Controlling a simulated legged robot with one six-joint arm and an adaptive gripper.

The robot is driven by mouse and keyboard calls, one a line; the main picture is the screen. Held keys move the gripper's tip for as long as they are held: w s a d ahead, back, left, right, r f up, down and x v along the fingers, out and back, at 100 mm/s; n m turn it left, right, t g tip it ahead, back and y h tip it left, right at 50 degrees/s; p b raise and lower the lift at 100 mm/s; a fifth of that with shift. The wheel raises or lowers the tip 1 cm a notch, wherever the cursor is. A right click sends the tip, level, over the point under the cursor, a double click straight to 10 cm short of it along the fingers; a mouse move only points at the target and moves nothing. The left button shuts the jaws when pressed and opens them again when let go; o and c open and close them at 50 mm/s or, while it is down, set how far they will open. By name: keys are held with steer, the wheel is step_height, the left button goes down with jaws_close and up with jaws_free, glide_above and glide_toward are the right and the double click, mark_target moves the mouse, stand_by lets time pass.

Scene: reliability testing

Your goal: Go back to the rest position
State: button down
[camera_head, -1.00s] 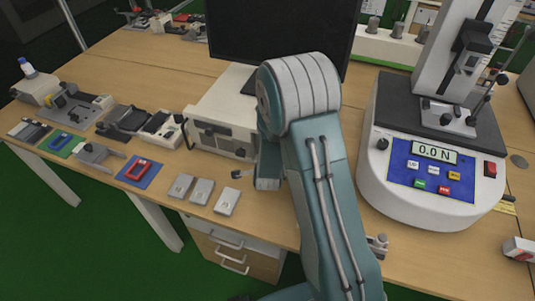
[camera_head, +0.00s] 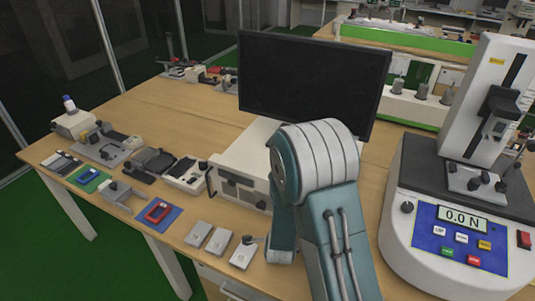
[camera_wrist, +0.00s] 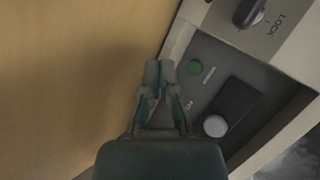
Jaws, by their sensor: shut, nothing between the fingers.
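My gripper (camera_wrist: 159,70) shows in the wrist view with its two fingers together and nothing between them. It is over the wooden tabletop (camera_wrist: 70,80), beside a grey device (camera_wrist: 205,45) with a green button and a knob marked LOCK. I cannot tell its height above the table.
A force tester (camera_head: 450,215) reading 0.0 N stands close on the right. A black monitor (camera_head: 312,85) and a white instrument (camera_head: 238,185) are behind my arm. Small grey boxes (camera_head: 220,240) lie left of it. Fixtures and coloured mats (camera_head: 165,222) fill the left side.

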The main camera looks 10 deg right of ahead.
steer(key=shift+r, duration=0.1)
steer(key=s+a+r+n+g+y, duration=0.1)
steer(key=s+r+n+y, duration=0.3)
steer(key=r, duration=0.6)
steer(key=s+a+r+n+g+h, duration=0.15)
steer(key=r+n, duration=0.35)
steer(key=r, duration=0.5)
steer(key=s+d+r+n, duration=0.2)
steer(key=s+r+n, duration=0.2)
steer(key=s, duration=0.5)
steer(key=s+d+r+n+g, duration=0.1)
steer(key=s+r+n, duration=0.4)
steer(key=s, duration=0.5)
steer(key=shift+s+d+r, duration=0.15)
steer(key=shift+d+r, duration=0.35)
steer(key=shift+r, duration=0.15)
steer(key=shift+g, duration=0.25)
